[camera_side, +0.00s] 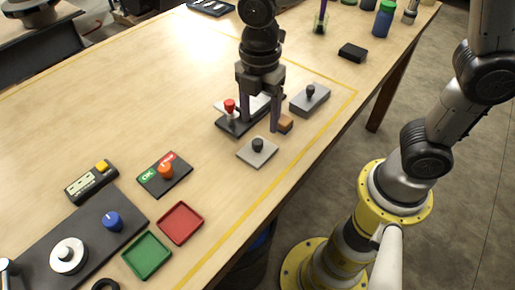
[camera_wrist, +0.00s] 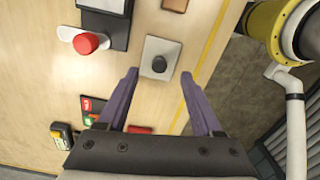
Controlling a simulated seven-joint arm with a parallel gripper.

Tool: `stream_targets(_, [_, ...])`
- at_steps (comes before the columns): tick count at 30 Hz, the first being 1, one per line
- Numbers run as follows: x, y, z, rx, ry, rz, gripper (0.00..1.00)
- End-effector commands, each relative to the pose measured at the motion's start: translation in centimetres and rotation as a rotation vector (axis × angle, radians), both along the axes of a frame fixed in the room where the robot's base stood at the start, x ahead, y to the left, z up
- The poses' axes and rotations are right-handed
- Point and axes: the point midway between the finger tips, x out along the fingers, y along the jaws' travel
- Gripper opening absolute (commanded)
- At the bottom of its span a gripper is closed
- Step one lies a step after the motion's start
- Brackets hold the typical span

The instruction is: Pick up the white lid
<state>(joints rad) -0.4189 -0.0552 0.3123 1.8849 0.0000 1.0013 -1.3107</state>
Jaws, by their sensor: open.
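A pale, whitish-grey square plate with a black knob, which looks like the white lid (camera_side: 257,158), lies flat on the table in the side view. In the wrist view the white lid (camera_wrist: 157,48) lies beyond my fingertips, its knob in line with the gap between them. My gripper (camera_side: 259,124) points down with its two purple fingers apart and nothing between them. In the side view it stands behind the lid, in front of a black tray. In the wrist view the gripper (camera_wrist: 159,74) is open too. Its height above the table is hard to tell.
Close by are a red knob (camera_side: 230,105) at the black tray (camera_side: 236,125), a small orange-brown block (camera_side: 285,124) and a grey block with a black knob (camera_side: 310,99). Red (camera_side: 180,223) and green (camera_side: 147,255) trays lie front left. Bare table lies left of my gripper.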

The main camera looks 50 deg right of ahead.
Motion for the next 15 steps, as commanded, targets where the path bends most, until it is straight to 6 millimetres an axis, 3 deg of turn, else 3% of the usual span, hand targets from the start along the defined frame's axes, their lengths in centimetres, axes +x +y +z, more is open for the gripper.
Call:
stream_targets(8, [-0.1,0.2,-2.1,0.0,0.002,0.001,0.67])
stream_targets(15, [-0.2,0.7,-5.4,-0.001,0.003,-0.001,0.67])
